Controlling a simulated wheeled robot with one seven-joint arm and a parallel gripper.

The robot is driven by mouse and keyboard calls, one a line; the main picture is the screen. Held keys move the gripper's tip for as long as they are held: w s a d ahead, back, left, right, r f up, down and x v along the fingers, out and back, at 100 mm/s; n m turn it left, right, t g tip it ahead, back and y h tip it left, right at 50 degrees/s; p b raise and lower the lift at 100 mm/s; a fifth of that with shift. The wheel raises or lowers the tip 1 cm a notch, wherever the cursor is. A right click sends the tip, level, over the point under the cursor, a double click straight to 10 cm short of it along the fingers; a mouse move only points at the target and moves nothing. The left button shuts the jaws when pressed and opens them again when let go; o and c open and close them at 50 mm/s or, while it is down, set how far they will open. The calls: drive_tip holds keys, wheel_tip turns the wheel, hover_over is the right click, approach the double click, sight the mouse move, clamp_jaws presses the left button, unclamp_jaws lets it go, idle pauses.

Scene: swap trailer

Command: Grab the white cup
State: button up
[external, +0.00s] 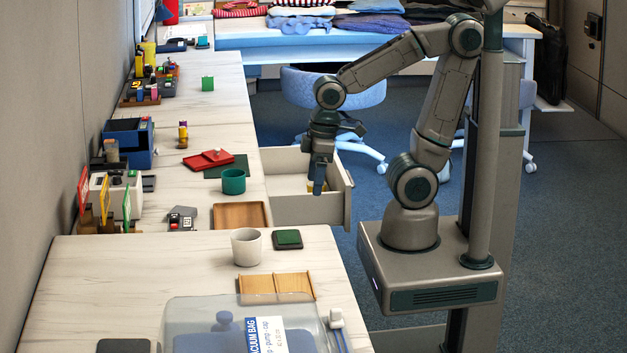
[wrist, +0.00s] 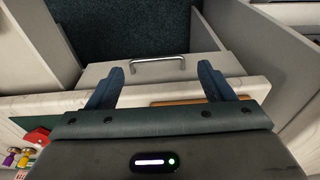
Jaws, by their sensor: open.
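The white cup (external: 247,247) stands upright on the light wood-grain tabletop (external: 130,265) in the external view, left of a dark green square pad. My gripper (external: 319,187) points down at the open drawer, behind and to the right of the cup and well apart from it. In the wrist view my gripper (wrist: 163,82) has its two fingers spread, with nothing between them. The cup cannot be made out in the wrist view.
The open drawer (external: 310,211) juts from the table under my gripper; something yellow in it is mostly hidden. A green cup (external: 233,181), a wooden tray (external: 240,215), the green pad (external: 287,239), a slatted wooden piece (external: 276,285) and a clear bag (external: 195,320) surround the cup.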

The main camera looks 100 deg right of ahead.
drive_tip(key=shift+o, duration=0.3)
drive_tip(key=w+a+r+n+p, duration=0.3)
drive_tip(key=w+a+r+p, duration=0.15)
drive_tip(key=w+r, duration=0.2)
wheel_tip(320, 180, up, 13)
drive_tip(key=n+g+p, duration=0.2)
drive_tip(key=n+p, duration=1)
drive_tip(key=p, duration=0.6)
hover_over(246, 236)
drive_tip(key=a, duration=0.1)
drive_tip(key=shift+a+f+p, duration=0.25)
drive_tip(key=shift+f+p, duration=0.25)
drive_tip(key=shift+f, duration=1.9)
drive_tip(key=shift+a+f+p, duration=0.25)
drive_tip(key=shift+f+p, duration=0.25)
drive_tip(key=shift+f, duration=1.95)
drive_tip(key=shift+a+f+p, duration=0.25)
drive_tip(key=shift+f+p, duration=0.25)
drive_tip(key=shift+f, duration=1.9)
drive_tip(key=c, duration=1.1)
